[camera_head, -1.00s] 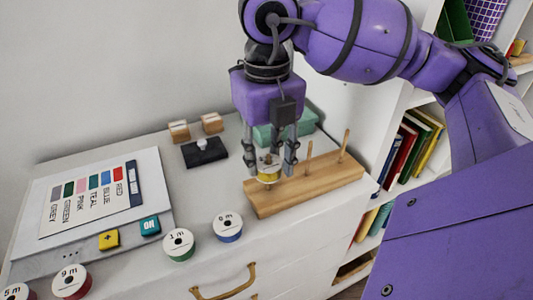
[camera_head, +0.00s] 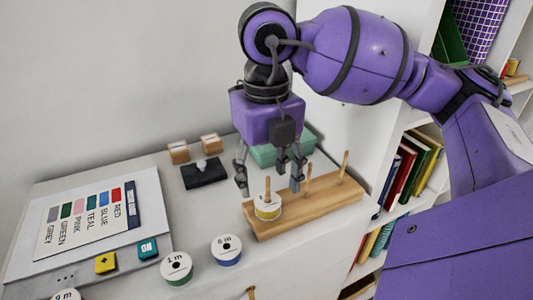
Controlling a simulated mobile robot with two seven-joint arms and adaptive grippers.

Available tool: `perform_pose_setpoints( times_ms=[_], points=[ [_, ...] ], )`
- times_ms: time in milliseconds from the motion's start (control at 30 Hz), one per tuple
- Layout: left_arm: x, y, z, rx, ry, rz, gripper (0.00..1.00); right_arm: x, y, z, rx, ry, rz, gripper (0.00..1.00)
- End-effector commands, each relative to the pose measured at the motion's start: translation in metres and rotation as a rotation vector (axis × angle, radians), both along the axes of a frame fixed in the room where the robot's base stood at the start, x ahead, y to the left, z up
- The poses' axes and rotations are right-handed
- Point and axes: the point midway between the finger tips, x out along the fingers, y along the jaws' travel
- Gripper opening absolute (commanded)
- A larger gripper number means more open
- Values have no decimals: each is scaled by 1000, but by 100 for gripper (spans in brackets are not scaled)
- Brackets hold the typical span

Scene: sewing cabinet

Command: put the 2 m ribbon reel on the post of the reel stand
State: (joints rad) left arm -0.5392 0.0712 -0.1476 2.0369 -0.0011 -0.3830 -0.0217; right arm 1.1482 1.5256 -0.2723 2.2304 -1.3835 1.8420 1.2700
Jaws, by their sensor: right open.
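The wooden reel stand (camera_head: 320,205) lies on the cabinet top with three upright posts. A white reel with a yellow rim (camera_head: 267,207) sits around its left post (camera_head: 268,187), low down against the base. Its label is too small to read, but no other reel marked 2 m shows. The middle post (camera_head: 308,178) and the right post (camera_head: 344,166) are bare. My right gripper (camera_head: 269,178) points down, open and empty, its fingers spread above and behind the yellow reel. My left gripper is out of view.
The green 1 m reel (camera_head: 177,268) and blue 6 m reel (camera_head: 227,250) lie at the front edge; a 9 m reel (camera_head: 66,295) is cut off. A colour chart (camera_head: 90,222), black block (camera_head: 204,173) and teal box (camera_head: 265,155) lie around. A bookshelf (camera_head: 405,125) stands right.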

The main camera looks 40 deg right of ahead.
Motion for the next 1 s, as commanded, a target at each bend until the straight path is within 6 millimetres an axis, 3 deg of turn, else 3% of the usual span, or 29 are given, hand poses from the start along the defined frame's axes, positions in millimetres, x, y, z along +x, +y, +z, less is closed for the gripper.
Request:
perform_pose_setpoints(
  times_ms=[433, 700, 1000],
  points=[
    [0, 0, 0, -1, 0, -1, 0, 1, 1, 93, 2, -7, 1, 58],
    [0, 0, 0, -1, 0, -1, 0, 0, 0, 110, 1, -1, 0, 58],
    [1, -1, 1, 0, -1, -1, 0, 0, 0, 112, 0, 0, -1, 58]
  ],
)
